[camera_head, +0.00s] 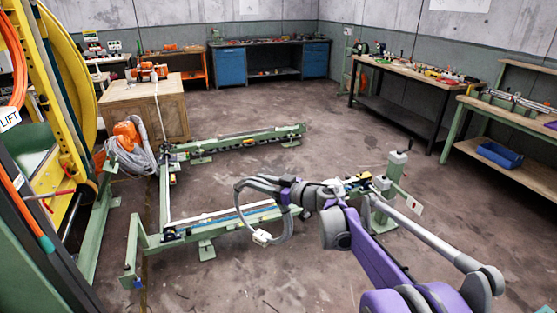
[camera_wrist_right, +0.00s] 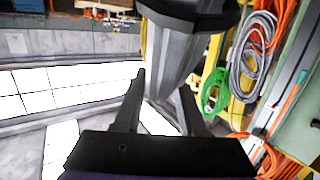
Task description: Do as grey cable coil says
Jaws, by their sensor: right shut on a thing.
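My right gripper (camera_head: 291,192) is shut on a grey cable coil (camera_head: 241,192) and holds it in the air in the head view. The coil is a loop that hangs to the left of the fingers. A small white tag (camera_head: 262,237) sits at its lower end; any writing is too small to read. In the right wrist view the fingers (camera_wrist_right: 160,105) stand on either side of a thick grey length (camera_wrist_right: 184,65) of the held thing, close to the camera. My left gripper is not in view.
A green frame (camera_head: 250,137) stands on the floor below and behind. An orange coil (camera_head: 12,55) with a "LIFT" tag (camera_head: 9,120) hangs at the left. Grey hose (camera_head: 140,160) lies by a wooden cabinet (camera_head: 165,110). Open floor (camera_head: 330,130) lies behind the arm.

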